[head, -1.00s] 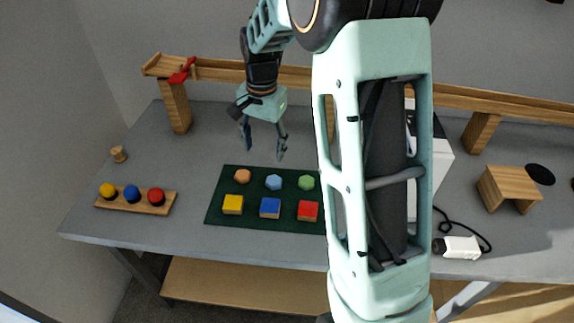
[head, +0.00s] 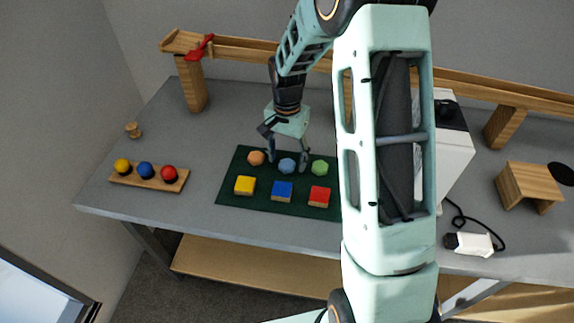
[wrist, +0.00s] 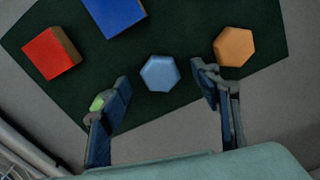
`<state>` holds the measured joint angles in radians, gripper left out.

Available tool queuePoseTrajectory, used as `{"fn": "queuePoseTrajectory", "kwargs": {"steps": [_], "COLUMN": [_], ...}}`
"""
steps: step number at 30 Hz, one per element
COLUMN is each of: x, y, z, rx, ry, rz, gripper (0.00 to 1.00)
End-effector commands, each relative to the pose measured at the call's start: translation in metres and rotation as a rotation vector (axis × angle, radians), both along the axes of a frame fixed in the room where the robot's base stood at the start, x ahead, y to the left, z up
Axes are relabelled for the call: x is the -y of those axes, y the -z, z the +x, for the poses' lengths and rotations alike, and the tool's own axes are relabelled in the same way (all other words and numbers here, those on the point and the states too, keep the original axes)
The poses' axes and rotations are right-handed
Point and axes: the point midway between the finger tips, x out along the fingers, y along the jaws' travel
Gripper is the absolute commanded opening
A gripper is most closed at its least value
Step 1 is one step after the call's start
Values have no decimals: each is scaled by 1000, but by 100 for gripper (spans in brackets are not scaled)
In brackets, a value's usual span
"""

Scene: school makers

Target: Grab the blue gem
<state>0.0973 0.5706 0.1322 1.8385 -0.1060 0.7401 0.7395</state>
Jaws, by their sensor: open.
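The blue gem (head: 287,166) is a light blue hexagonal piece on the dark green mat (head: 230,193), in the mat's back row between an orange gem (head: 256,158) and a green gem (head: 320,168). It also shows in the wrist view (wrist: 159,73), ahead of and between the fingertips. My gripper (head: 288,163) is open and empty, its fingers pointing down at the blue gem, one to each side in the head view. In the wrist view my gripper (wrist: 160,85) shows a wide gap, and neither finger visibly touches the gem. The green gem is partly hidden behind a finger there.
Yellow (head: 245,185), blue (head: 282,191) and red (head: 320,196) blocks form the mat's front row. A wooden tray (head: 119,179) with yellow, blue and red balls lies at left. A raised wooden rail (head: 245,50) spans the back. The table between tray and mat is clear.

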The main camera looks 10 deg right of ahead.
Motion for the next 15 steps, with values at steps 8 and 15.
{"fn": "queuePoseTrajectory", "kwargs": {"steps": [8, 15], "x": [-1, -1], "y": [11, 11], "z": [0, 0], "rx": [1, 1], "ry": [-1, -1], "rz": [0, 0], "gripper": [58, 40]}}
